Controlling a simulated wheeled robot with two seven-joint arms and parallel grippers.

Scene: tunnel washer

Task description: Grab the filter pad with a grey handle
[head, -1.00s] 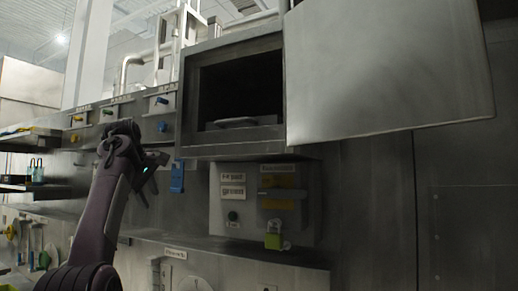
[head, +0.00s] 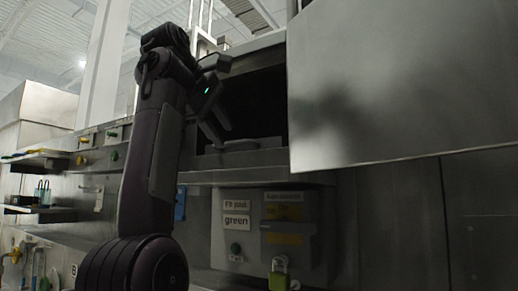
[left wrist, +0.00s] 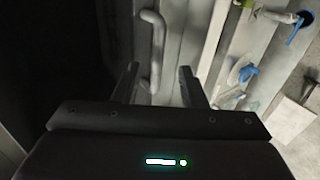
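The filter pad (head: 245,145) is a flat grey shape on the floor of the dark open compartment in the head view. In the left wrist view its grey bar handle (left wrist: 153,45) stands out from the pale pad surface. My left gripper (head: 217,128) is at the mouth of the compartment, close to the pad. Its fingers are spread and empty; in the left wrist view the lower end of the handle shows between the two fingertips (left wrist: 158,82). I cannot tell whether any finger touches it. My right gripper is not in view.
The large steel door (head: 400,90) stands open to the right of the compartment. Below are a labelled panel (head: 236,222) and a green padlock (head: 279,272). Shelves (head: 40,160) are at the far left.

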